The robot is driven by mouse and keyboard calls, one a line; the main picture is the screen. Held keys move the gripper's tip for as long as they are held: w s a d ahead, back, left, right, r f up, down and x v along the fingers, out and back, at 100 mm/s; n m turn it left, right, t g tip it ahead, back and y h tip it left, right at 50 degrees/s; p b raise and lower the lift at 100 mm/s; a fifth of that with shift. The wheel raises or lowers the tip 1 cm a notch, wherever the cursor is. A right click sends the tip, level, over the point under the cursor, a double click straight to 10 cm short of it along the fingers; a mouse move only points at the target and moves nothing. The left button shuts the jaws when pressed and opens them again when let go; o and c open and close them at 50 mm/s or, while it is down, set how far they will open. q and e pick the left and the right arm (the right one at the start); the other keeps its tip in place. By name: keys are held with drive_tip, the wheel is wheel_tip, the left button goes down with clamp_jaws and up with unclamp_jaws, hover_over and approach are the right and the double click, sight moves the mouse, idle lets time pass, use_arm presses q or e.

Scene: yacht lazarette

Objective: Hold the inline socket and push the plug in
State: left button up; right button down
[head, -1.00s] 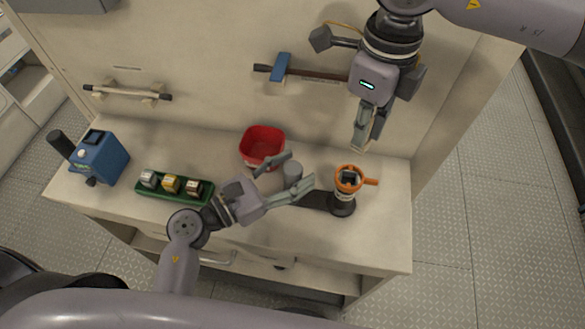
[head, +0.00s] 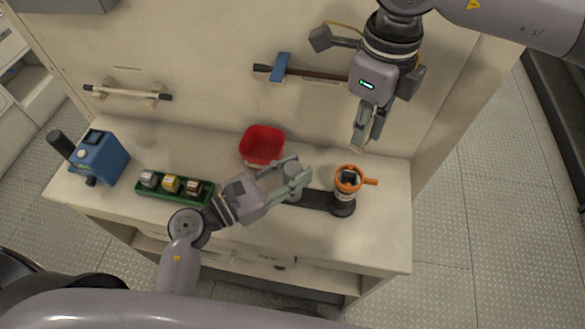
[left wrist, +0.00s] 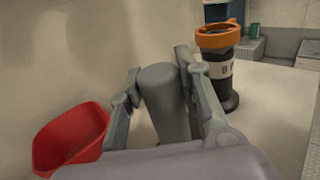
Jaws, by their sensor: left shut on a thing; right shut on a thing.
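A black upright cylinder with a white label and an orange ring with a side tab (head: 348,178), apparently the inline socket, stands at the right of the bench. It also shows in the left wrist view (left wrist: 221,70). A dark flat bar (head: 316,201) runs from its foot to a grey upright post (head: 294,172). My left gripper (head: 298,178) is shut on this grey post (left wrist: 162,100), one finger on each side. My right gripper (head: 361,146) points down above and behind the orange ring, apart from it. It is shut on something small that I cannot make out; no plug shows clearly.
A red bin (head: 262,143) stands behind the left gripper. A green tray (head: 150,188) with several small blocks and a blue device (head: 99,157) are at the left. The front right bench top is clear.

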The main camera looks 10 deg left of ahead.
idle(0.6)
wheel_tip(320, 180, down, 3)
drive_tip(key=n, duration=0.5)
drive_tip(key=shift+r+n, duration=0.15)
drive_tip(key=shift+n, duration=0.15)
drive_tip(key=shift+f, duration=2.25)
drive_tip(key=shift+f, duration=0.15)
drive_tip(key=shift+f, duration=0.3)
drive_tip(key=shift+f, duration=1.75)
idle(0.3)
